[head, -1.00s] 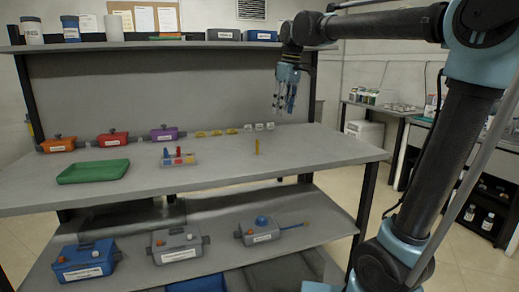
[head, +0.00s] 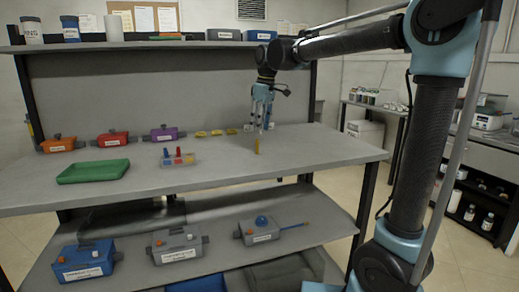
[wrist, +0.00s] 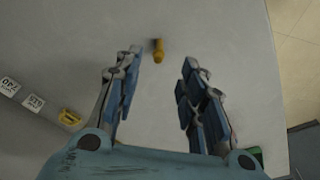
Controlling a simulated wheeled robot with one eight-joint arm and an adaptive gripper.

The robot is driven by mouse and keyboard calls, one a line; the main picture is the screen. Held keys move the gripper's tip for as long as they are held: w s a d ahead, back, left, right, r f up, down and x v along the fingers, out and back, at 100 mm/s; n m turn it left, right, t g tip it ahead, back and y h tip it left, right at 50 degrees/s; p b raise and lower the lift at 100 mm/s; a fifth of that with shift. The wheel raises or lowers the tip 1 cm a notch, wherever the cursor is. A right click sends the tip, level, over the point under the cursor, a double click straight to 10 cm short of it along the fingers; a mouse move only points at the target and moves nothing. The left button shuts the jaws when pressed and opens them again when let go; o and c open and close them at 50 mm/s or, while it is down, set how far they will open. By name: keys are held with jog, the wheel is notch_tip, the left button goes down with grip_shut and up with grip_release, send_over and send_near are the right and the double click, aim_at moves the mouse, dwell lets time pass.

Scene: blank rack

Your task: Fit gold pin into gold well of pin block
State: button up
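The gold pin (head: 257,146) stands upright on the grey table, right of the pin block. It also shows in the wrist view (wrist: 158,50), beyond and between the fingertips. The pin block (head: 179,160) is a small light block with blue, red and gold colours on it, left of the pin. Its wells are too small to make out. My gripper (head: 262,127) points down above and just behind the pin. In the wrist view my gripper (wrist: 158,72) has its fingers spread with nothing between them.
A green tray (head: 93,171) lies at the left of the table. Orange, red and purple boxes (head: 112,138) stand behind it. Yellow pieces (head: 216,133) and white labelled pieces sit at the back. The lower shelf (head: 215,262) holds more boxes. The table around the pin is clear.

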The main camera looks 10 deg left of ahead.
aim_at(257, 147)
jog(key=shift+w+a+f, duration=0.15)
jog(key=shift+a+f, duration=0.05)
jog(key=shift+f, duration=1)
jog(key=shift+w+a+f, duration=0.15)
jog(key=shift+a+f, duration=0.1)
jog(key=shift+f, duration=0.9)
jog(key=shift+w+a+f, duration=0.15)
jog(key=shift+a+f, duration=0.05)
jog(key=shift+f, duration=1)
grip_shut()
